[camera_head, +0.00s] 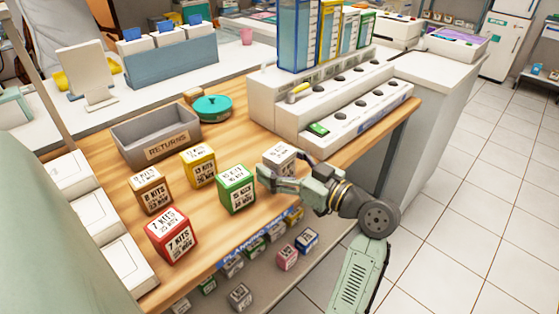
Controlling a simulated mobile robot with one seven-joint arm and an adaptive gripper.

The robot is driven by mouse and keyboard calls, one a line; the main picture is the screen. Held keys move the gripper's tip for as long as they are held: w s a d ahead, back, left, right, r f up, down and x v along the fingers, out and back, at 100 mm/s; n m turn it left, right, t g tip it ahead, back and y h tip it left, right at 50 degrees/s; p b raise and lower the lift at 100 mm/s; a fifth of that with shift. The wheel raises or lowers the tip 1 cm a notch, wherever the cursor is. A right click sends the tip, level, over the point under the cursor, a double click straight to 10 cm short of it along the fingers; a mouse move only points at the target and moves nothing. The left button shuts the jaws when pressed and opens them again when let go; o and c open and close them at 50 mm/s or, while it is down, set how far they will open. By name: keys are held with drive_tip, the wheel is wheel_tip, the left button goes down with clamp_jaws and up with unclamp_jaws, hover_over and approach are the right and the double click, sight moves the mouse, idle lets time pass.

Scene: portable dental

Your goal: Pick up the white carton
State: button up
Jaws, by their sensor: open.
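The white carton (279,157) stands upright on the wooden table, with dark print on its face. My gripper (268,174) is open at the carton's near side, its fingers pointing left. A finger covers the carton's lower part, and I cannot tell whether it touches. A green carton (236,188) stands just left of my gripper's fingers, close to them.
A yellow carton (198,165), a brown carton (150,190) and a red carton (171,236) stand further left. Behind them are a grey returns bin (126,131) and a teal round lid (212,107). A white stepped rack (335,100) stands behind the white carton. Small boxes fill a shelf below.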

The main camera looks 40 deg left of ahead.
sight(280, 153)
drive_tip(key=shift+a, duration=0.1)
drive_tip(key=c, duration=1.3)
wheel_tip(280, 153, up, 10)
drive_tip(key=shift+b, duration=0.4)
